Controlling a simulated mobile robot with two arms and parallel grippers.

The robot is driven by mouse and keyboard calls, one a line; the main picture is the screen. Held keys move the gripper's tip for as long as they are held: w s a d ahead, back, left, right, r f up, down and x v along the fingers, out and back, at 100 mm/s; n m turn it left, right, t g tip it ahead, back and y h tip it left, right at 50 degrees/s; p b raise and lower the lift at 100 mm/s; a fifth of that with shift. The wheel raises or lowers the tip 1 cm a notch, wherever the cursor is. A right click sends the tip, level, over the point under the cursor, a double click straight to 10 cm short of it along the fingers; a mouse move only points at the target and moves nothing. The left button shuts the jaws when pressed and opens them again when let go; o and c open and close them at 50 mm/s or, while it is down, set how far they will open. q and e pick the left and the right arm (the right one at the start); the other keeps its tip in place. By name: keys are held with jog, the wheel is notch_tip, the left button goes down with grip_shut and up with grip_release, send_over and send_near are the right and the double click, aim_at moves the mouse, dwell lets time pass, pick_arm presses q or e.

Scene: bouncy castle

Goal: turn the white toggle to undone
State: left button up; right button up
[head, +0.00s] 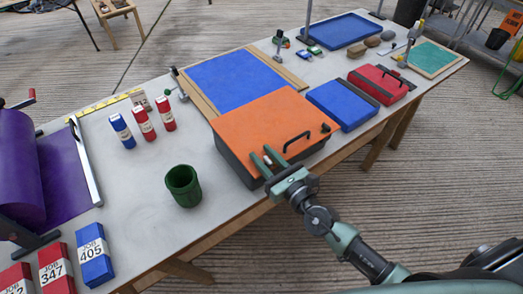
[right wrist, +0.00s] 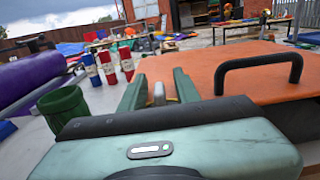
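A dark box with an orange lid (head: 262,120) stands at the table's front edge, a black handle (head: 297,142) on its lid. The lid (right wrist: 225,72) and handle (right wrist: 262,68) also show in the right wrist view. My right gripper (head: 268,160) is at the box's front left corner, with its two green fingers apart. In the right wrist view a small pale peg (right wrist: 158,93), perhaps the white toggle, shows between the fingers (right wrist: 158,88). I cannot tell whether they touch it. My left gripper is not in view.
A green cup (head: 183,186) stands left of the gripper. Blue and red cans (head: 143,124) stand behind it. A blue case (head: 342,104) and a red case (head: 381,85) lie right of the box. The grey tabletop (head: 130,205) left of the cup is clear.

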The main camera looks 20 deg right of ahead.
jog(key=shift+w+a, duration=0.2)
jog(key=shift+w, duration=0.35)
grip_shut()
jog(key=shift+d+r+m+t+h+p, duration=0.1)
jog(key=shift+r+m+t+h+p, duration=0.15)
jog(key=shift+m+h+p, duration=0.7)
jog(key=shift+d+f+m+t+h+p, duration=0.15)
jog(key=shift+m+h+p, duration=0.1)
jog(key=shift+h+p, duration=0.35)
jog(key=shift+d+r+m+t+h+p, duration=0.1)
jog(key=shift+m+h+p, duration=0.2)
jog(key=shift+h, duration=0.35)
jog(key=shift+d+f+m+h, duration=0.15)
jog(key=shift+m+h, duration=0.35)
jog(key=shift+h, duration=0.4)
jog(key=shift+d+m+h+p, duration=0.15)
jog(key=shift+m+h, duration=0.35)
jog(key=shift+h, duration=0.3)
jog(key=shift+d+m+h+p, duration=0.15)
jog(key=shift+m+h, duration=0.35)
jog(key=shift+h, duration=0.3)
